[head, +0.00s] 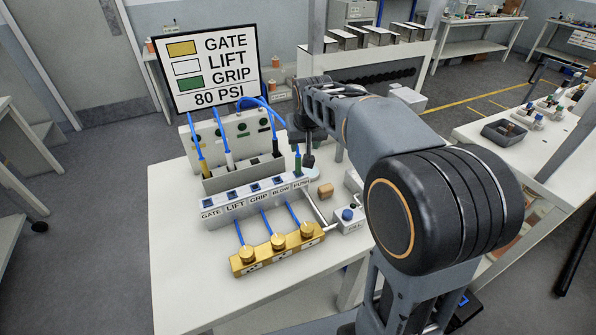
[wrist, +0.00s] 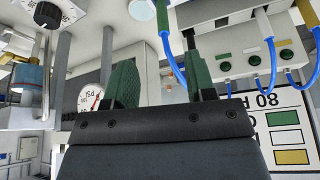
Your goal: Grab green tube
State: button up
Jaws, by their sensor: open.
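The green tube (head: 297,162) shows in the head view as a green connector with blue tubing above it, standing near the right end of the labelled socket block (head: 225,215). My gripper (head: 304,158) is right beside it, with a dark finger just to its right. In the wrist view my gripper (wrist: 161,62) is open, with its two fingers apart. The green end (wrist: 162,16) appears small at the top, between the lines of the fingers, and its blue tubing runs down toward the right finger. Whether a finger touches it is unclear.
A grey tray (head: 240,175) holds yellow, white and dark tube ends. A brass manifold (head: 278,250) with several knobs lies in front. A sign (head: 205,68) stands behind. A regulator box (head: 348,218) is at right. The table's (head: 180,280) front left is clear.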

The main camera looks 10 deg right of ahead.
aim_at(298, 161)
jog(key=w+f, duration=0.4)
jog(key=f, duration=0.1)
jog(key=w+f, duration=0.1)
jog(key=f, duration=0.1)
jog(key=shift+w+d+f+p, duration=0.1)
jog(key=shift+w+f+p, duration=0.25)
jog(key=shift+w, duration=0.05)
jog(key=shift+p+x, duration=0.95)
jog(key=shift+x, duration=2.35)
jog(key=shift+w, duration=0.15)
jog(key=shift+r, duration=0.1)
grip_shut()
